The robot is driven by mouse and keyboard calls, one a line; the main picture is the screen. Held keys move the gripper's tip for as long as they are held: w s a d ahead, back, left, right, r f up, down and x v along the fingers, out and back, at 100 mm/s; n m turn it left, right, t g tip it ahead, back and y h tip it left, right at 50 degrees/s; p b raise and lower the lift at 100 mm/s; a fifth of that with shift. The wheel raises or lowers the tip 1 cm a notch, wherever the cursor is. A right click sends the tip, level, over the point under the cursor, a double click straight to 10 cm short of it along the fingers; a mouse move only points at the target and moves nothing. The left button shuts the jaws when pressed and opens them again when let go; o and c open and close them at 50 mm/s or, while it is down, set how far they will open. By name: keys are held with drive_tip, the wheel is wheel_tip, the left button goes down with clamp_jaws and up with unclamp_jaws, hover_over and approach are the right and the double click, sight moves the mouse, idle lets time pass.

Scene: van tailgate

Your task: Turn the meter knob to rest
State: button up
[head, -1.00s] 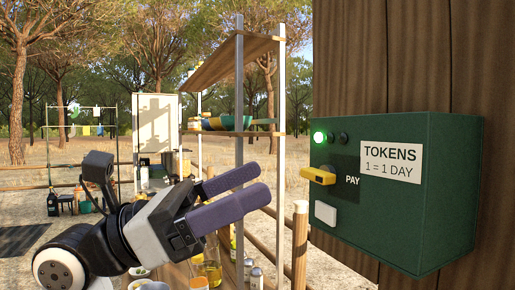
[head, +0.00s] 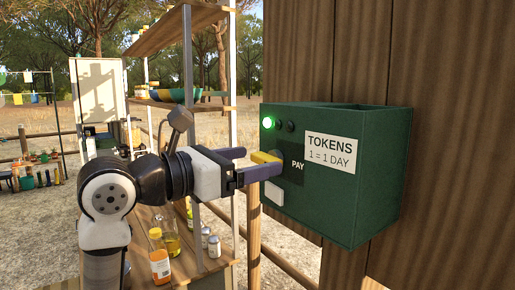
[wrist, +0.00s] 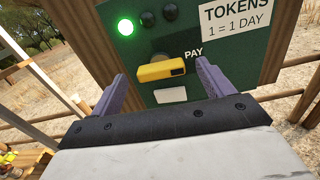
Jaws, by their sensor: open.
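The green meter box (head: 375,190) is fixed to the brown wooden wall, with a "TOKENS 1 = 1 DAY" label. Its yellow knob (head: 266,157) sits on the dark front panel beside the word PAY; it also shows in the wrist view (wrist: 161,69), its bar lying roughly level. A green lamp (head: 267,122) is lit above it, next to dark lamps. My gripper (head: 253,163) is open, its purple fingers pointing at the panel. In the wrist view my gripper (wrist: 160,82) has one finger on each side of the knob, with gaps visible between.
A white button or plate (head: 273,193) sits below the knob. Under my arm, a wooden table (head: 205,260) holds bottles (head: 159,262) and small jars (head: 214,246). A shelf rack (head: 188,110) stands behind my arm. A wooden post (head: 254,230) stands below the box.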

drive_tip(key=shift+x, duration=1.1)
drive_tip(key=c, duration=1)
